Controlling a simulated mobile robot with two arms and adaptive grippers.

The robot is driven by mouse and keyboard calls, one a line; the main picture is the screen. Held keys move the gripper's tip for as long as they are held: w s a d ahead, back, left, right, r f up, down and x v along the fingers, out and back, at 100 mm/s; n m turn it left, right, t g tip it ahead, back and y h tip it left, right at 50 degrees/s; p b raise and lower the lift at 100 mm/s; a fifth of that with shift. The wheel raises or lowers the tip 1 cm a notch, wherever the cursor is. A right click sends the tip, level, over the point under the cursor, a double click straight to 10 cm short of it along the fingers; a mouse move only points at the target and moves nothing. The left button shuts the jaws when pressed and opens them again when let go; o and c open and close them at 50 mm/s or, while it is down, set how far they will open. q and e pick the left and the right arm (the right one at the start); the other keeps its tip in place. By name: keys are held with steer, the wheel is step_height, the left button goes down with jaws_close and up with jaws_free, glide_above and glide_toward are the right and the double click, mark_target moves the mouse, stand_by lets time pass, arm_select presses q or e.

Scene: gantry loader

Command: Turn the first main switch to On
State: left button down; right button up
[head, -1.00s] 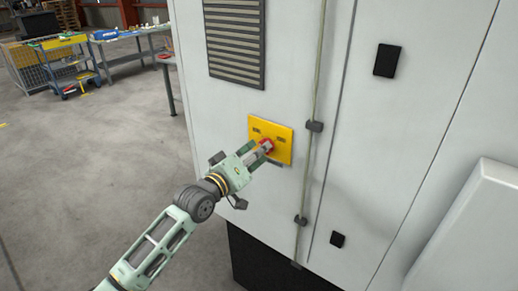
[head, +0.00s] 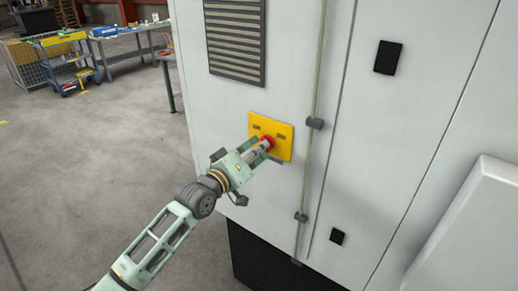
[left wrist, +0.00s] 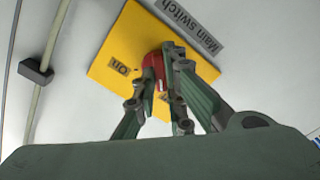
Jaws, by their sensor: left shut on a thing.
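The main switch is a red knob (head: 268,142) on a yellow plate (head: 284,151) on the grey cabinet's side. In the left wrist view the red knob (left wrist: 152,70) sits on the yellow plate (left wrist: 118,48), with an "On" label (left wrist: 121,68) to its left and a "Main switch" label (left wrist: 188,22) at its upper right edge. My left gripper (head: 263,146) is at the plate, shut on the red knob, with its fingers (left wrist: 160,88) around it. The fingers hide part of the knob and plate, and the knob's exact pointing is hard to read. My right gripper is not in view.
The grey cabinet (head: 365,150) fills the right, with a vent (head: 235,40) above the switch and a vertical rod (head: 311,150) with brackets just right of it. A cart (head: 65,60) and a workbench (head: 135,50) stand far back left. The floor at left is clear.

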arm_select(q)
steer(key=shift+m, duration=0.3)
steer(key=m+b, duration=0.3)
steer(key=m, duration=1.4)
steer(key=shift+d, duration=0.1)
steer(key=shift+m, duration=0.3)
steer(key=c, duration=1.8)
jaws_free()
steer(key=shift+s, duration=0.1)
